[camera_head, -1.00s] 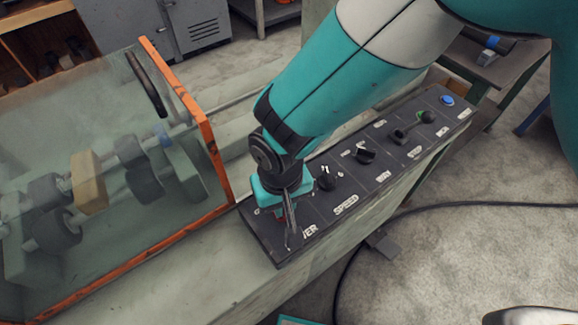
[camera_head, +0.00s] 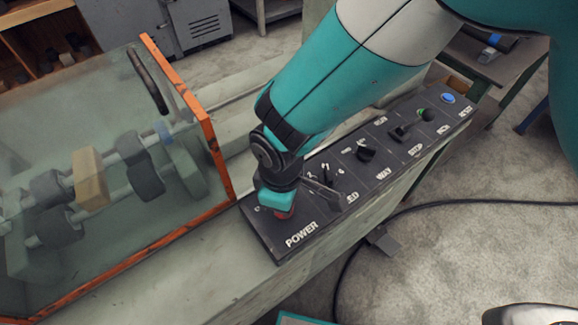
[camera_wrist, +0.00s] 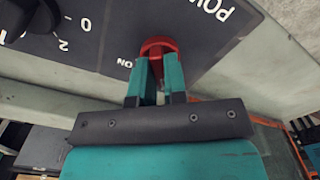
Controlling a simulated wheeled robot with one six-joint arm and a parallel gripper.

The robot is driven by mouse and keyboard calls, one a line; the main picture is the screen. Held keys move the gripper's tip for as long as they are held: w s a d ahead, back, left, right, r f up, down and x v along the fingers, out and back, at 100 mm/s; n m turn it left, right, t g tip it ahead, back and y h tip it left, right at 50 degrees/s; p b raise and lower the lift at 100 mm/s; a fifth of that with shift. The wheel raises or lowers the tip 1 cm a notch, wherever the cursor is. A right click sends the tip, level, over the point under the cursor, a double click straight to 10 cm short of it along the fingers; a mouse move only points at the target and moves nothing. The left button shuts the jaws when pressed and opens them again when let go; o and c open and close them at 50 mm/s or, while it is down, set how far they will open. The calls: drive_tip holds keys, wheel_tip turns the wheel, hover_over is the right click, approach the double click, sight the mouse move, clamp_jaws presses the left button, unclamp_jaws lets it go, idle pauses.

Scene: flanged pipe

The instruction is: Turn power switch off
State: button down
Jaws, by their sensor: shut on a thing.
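The power switch is a red knob (camera_wrist: 158,46) on the dark control panel (camera_head: 265,238), in the section labelled POWER. In the wrist view an ON mark shows beside the knob; no OFF mark can be made out. My gripper (camera_wrist: 158,66) is shut on the red knob, with one teal finger on each side. In the head view my gripper (camera_head: 280,208) is low over the near-left end of the panel.
An orange-framed clear guard (camera_head: 215,150) stands close on the left.

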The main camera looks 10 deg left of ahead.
drive_tip(key=shift+n, duration=1)
drive_tip(key=c, duration=1.2)
unclamp_jaws()
drive_tip(key=shift+o, duration=0.2)
drive_tip(key=shift+r, duration=0.15)
wheel_tip(320, 180, up, 17)
drive_tip(key=b, duration=0.1)
drive_tip(key=shift+r, duration=0.15)
drive_tip(key=shift+w+d, duration=0.1)
